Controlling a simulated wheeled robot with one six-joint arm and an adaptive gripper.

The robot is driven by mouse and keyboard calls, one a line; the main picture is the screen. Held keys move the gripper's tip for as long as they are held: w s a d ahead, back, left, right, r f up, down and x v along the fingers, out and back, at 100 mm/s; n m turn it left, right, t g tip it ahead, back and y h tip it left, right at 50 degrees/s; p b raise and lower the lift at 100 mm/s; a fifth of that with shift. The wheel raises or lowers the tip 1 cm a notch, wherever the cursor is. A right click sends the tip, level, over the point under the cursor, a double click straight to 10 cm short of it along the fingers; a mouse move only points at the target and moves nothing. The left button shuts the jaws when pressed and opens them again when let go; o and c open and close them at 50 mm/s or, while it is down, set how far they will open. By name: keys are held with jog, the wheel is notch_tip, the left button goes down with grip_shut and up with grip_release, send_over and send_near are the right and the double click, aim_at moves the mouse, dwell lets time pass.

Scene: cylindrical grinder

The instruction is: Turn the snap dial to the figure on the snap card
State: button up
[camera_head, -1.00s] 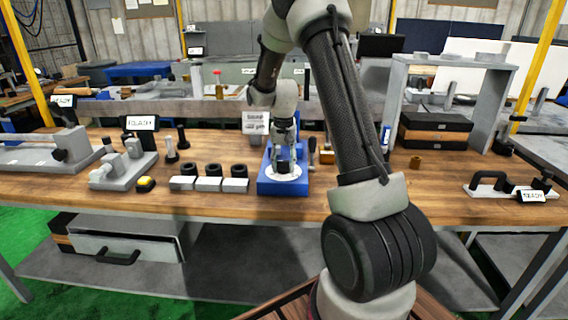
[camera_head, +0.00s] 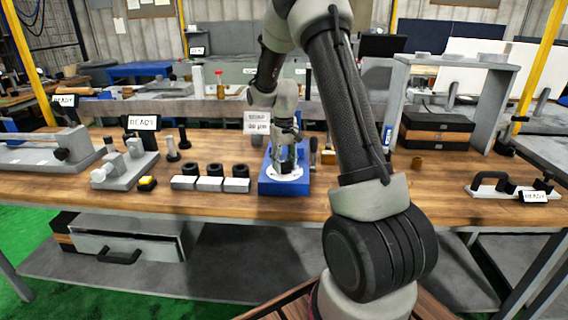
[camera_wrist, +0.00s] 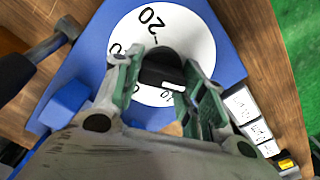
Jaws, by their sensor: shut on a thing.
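The snap dial (camera_wrist: 197,42) is a white disc with black figures on a blue base (camera_wrist: 98,45). A 20 shows at its top in the wrist view; other figures are partly hidden. Its black knob (camera_wrist: 160,62) has a white mark on its lower right. My gripper (camera_wrist: 160,74) is shut on the knob, one finger on each side. In the head view the gripper (camera_head: 285,163) points down onto the dial (camera_head: 298,177) and hides most of the knob. The snap card (camera_head: 257,123) stands behind the blue base; its figure is too small to read surely.
Several white blocks with black rings (camera_head: 209,178) stand left of the base. A dark handle (camera_wrist: 30,65) lies close beside the base. A grey frame (camera_head: 485,100) stands at the right.

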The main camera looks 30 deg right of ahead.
jog(key=o, duration=1)
notch_tip(320, 180, up, 12)
dwell(0.6)
